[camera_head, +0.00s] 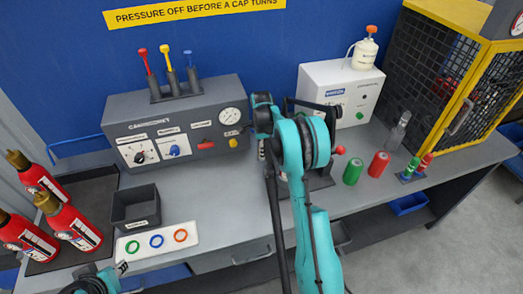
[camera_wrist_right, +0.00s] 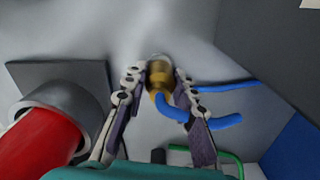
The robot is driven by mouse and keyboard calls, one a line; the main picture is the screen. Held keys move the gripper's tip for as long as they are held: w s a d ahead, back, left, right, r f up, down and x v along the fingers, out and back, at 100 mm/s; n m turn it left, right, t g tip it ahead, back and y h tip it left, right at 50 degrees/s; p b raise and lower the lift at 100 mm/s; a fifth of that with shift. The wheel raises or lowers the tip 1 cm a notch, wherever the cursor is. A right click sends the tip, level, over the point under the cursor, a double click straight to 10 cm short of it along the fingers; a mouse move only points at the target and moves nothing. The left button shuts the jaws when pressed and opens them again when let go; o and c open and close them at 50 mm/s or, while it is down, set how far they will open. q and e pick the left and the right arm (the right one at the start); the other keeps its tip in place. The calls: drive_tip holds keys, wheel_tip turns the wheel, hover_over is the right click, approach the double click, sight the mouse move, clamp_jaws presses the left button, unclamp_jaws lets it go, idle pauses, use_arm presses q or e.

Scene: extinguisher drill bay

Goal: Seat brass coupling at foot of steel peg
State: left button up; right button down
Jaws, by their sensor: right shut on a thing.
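My right gripper (camera_wrist_right: 157,80) is shut on the brass coupling (camera_wrist_right: 158,75), a short golden fitting with a bent blue piece on its lower side. The coupling sits between the two fingertips in the right wrist view. A small pale spot shows at its top end; I cannot tell whether this is the steel peg, or whether the coupling is around it. In the head view my right arm covers this area, so coupling and peg are hidden. Part of my left arm shows at the bottom left, but its fingers are out of view.
A red cylinder in a grey collar (camera_wrist_right: 62,103) is close left in the wrist view. A grey control panel (camera_head: 178,125), white box (camera_head: 338,90) and yellow cage (camera_head: 455,75) line the bench back. Green (camera_head: 352,172) and red (camera_head: 378,165) cylinders stand right of my arm.

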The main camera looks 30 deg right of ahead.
drive_tip(key=c, duration=1.1)
unclamp_jaws()
drive_tip(key=shift+c, duration=0.2)
drive_tip(key=shift+r, duration=0.1)
wheel_tip(320, 180, up, 12)
